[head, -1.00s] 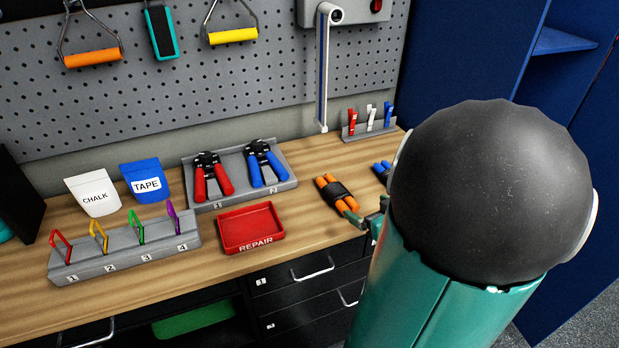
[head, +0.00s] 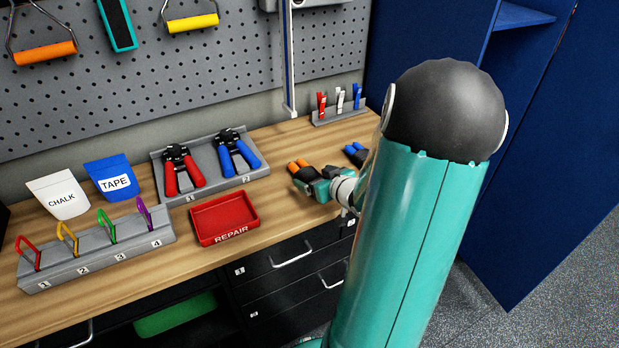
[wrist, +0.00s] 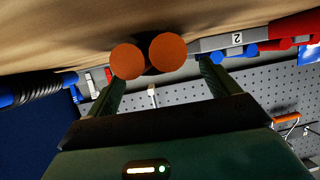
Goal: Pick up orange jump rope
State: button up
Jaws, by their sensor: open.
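The orange jump rope lies on the wooden bench; its two orange handles (head: 298,164) show just past my gripper (head: 310,181), which hides most of its black cord. In the wrist view the round orange handle ends (wrist: 128,61) face the camera side by side, with a dark bit of cord behind them. My gripper (wrist: 162,72) is open, its two green fingers apart, one on each side of the handle ends. I see no clear contact between fingers and handles.
A blue jump rope (head: 355,153) lies close to the right. A red repair tray (head: 222,219), a plier rack (head: 209,170) and a clip rack (head: 338,113) stand around. The pegboard (head: 210,75) rises behind. Bare wood lies between tray and gripper.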

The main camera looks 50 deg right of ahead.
jog(key=shift+w+d+f, duration=0.1)
jog(key=shift+w+f, duration=0.15)
jog(key=shift+w, duration=0.4)
jog(key=c, duration=1.2)
